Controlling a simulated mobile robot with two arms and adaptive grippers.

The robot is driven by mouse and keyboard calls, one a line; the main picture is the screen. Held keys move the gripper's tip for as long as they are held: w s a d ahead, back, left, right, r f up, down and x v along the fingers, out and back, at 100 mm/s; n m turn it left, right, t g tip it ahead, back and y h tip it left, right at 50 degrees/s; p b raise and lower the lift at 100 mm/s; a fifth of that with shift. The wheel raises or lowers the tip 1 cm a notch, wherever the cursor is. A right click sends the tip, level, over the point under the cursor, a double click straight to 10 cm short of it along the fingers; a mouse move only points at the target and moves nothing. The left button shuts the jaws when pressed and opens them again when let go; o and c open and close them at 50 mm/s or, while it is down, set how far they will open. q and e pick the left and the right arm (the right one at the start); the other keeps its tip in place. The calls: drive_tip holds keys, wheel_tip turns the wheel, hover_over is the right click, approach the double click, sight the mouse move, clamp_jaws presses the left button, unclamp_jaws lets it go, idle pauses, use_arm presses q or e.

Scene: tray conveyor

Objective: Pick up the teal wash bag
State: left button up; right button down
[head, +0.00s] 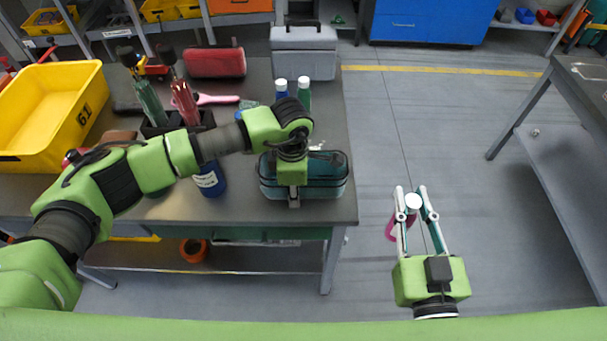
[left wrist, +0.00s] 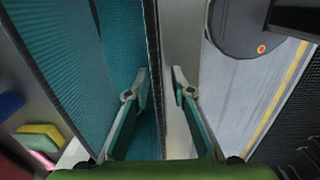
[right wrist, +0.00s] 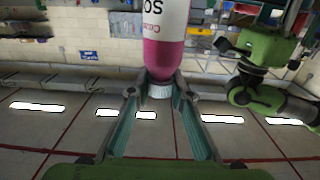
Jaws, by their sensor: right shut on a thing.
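The teal wash bag (head: 328,182), with dark piping, stands at the front right edge of the table. My left gripper (head: 293,200) is at the bag's near side, pointing down, and its arm hides part of the bag. In the left wrist view the fingers (left wrist: 154,85) are apart; the bag's teal wall (left wrist: 62,65) and dark seam show behind and between them. I cannot tell whether they touch it. My right gripper (head: 415,196) is away from the table above the floor, shut around the white cap of a pink bottle with a white label (right wrist: 162,50).
The table (head: 340,212) also holds a yellow crate (head: 88,115), a grey case (head: 303,60), a red bag (head: 214,62), a dark blue bottle (head: 211,182) and two small white-capped bottles behind the wash bag. Open floor lies right of the table; another table stands at far right.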

sight(409, 222)
use_arm(q)
drive_tip(key=shift+f, duration=0.2)
clamp_jaws()
drive_tip(key=shift+w+r, duration=0.1)
